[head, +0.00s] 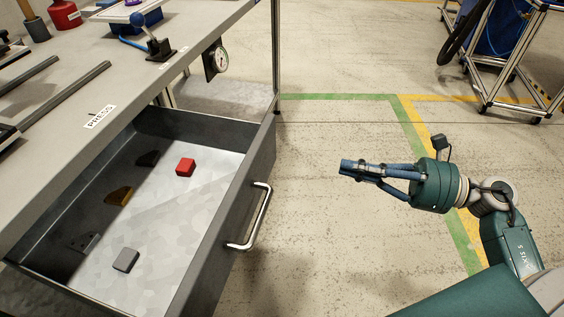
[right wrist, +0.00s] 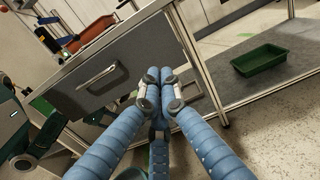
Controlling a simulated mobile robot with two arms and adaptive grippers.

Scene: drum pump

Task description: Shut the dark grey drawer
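The dark grey drawer (head: 205,250) is pulled out from under the workbench at the left of the head view. Its metal bar handle (head: 262,217) is on the front panel. A red block (head: 185,167) and a grey block (head: 125,260) lie inside among darker pieces. My right gripper (head: 345,168) is right of the drawer front, apart from the handle, with its blue fingers together and nothing visible between them. The right wrist view shows these fingers (right wrist: 161,76) with a grey drawer front and handle (right wrist: 101,79) beyond. My left gripper is not seen.
The workbench top (head: 75,70) carries rails, a lever and a blue tray. A gauge (head: 216,60) hangs at its edge, near a bench leg. Bare floor lies right of the drawer. A wheeled frame (head: 505,75) stands at the back right. A green tray (right wrist: 270,58) shows in the wrist view.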

